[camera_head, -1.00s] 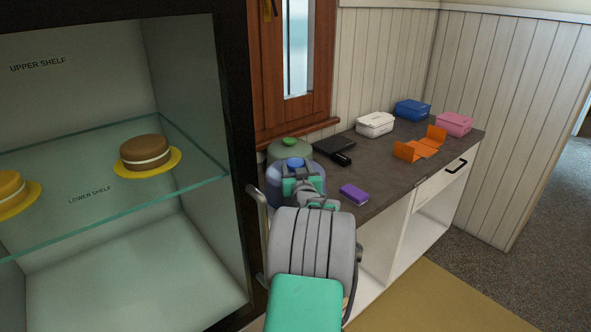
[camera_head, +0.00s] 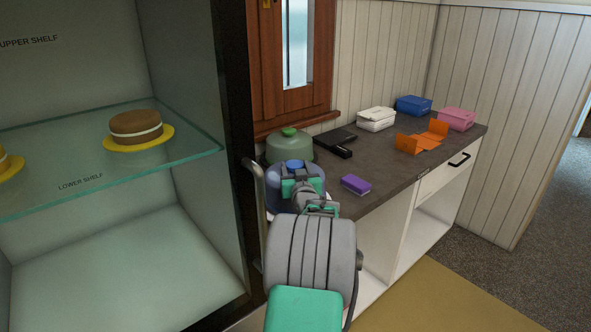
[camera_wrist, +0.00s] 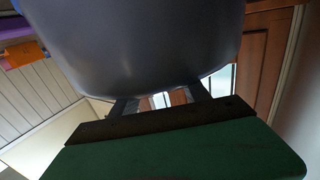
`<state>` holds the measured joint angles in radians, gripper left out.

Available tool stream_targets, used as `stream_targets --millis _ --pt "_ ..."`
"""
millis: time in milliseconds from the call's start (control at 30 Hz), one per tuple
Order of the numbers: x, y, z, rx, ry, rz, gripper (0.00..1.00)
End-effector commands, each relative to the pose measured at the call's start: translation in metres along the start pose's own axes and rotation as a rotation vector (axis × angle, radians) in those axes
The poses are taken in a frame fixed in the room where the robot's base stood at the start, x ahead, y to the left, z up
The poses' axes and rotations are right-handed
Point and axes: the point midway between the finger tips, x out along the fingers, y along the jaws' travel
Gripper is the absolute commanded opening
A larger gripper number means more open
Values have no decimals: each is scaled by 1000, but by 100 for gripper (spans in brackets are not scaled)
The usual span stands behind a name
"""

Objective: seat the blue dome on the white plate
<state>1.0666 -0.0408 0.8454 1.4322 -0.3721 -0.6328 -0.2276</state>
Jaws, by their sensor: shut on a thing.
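The blue dome (camera_head: 312,177) is a rounded cover with a blue knob on top, at the left end of the dark counter. My gripper (camera_head: 296,171) is shut on the knob, above the dome. I cannot tell whether the dome touches the plate.
A green dome (camera_head: 289,147) stands just behind. A purple sponge-like block (camera_head: 356,184) and a black box (camera_head: 335,139) lie nearby on the counter (camera_head: 385,172). White, blue, pink and orange boxes stand farther right. The glass cabinet's dark post (camera_head: 235,100) is close at left.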

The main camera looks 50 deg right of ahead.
Motion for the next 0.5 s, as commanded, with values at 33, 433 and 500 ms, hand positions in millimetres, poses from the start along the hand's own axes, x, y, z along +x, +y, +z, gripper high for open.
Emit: stream_targets --millis 33,433,500 --pt "0 0 0 0 2 0 0" --pt "0 0 5 0 2 0 0" --pt "0 0 6 0 2 0 0"
